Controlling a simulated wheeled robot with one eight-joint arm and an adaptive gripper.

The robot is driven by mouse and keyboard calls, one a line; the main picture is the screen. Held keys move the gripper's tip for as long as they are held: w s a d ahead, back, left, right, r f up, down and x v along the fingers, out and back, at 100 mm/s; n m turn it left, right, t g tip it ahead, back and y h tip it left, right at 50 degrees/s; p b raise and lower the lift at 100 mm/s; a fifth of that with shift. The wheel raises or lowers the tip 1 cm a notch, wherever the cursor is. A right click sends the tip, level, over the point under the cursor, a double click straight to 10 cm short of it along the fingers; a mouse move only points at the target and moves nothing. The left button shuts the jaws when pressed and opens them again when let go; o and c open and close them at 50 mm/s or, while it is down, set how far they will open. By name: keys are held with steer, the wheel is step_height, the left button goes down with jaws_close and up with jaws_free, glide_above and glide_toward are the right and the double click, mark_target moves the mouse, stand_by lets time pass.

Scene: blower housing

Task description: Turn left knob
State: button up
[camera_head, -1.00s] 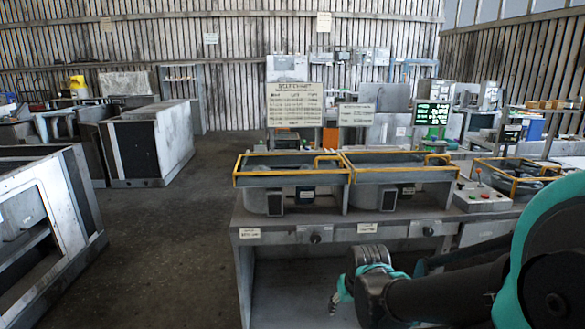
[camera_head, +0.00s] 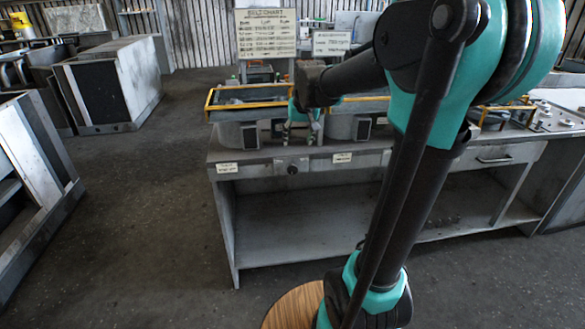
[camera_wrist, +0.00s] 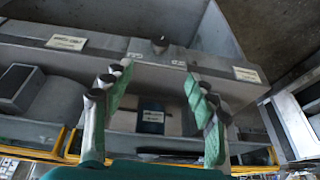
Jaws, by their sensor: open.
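The left knob (camera_head: 292,170) is a small dark round knob on the bench's front panel, between two white labels. In the wrist view the same knob (camera_wrist: 160,42) stands out from the panel edge, beyond the fingertips and roughly between them in the picture. My gripper (camera_head: 303,138) hangs fingers-down in front of the yellow-rimmed trays, above the knob in the picture. In the wrist view my gripper (camera_wrist: 158,76) has its green-padded fingers spread, with nothing between them; the knob looks untouched. The right knob is not visible; my arm covers that part of the panel.
The grey bench (camera_head: 260,213) has an open lower shelf. A yellow-rimmed tray (camera_head: 232,106) and grey housings stand on its top close to my gripper. A grey cabinet (camera_head: 112,85) stands at the back left. The floor left of the bench is clear.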

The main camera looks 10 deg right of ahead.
mark_target(293, 167)
steer(key=x, duration=1.7)
steer(key=shift+s+f, duration=0.1)
steer(key=c, duration=1.1)
steer(key=shift+c, duration=0.3)
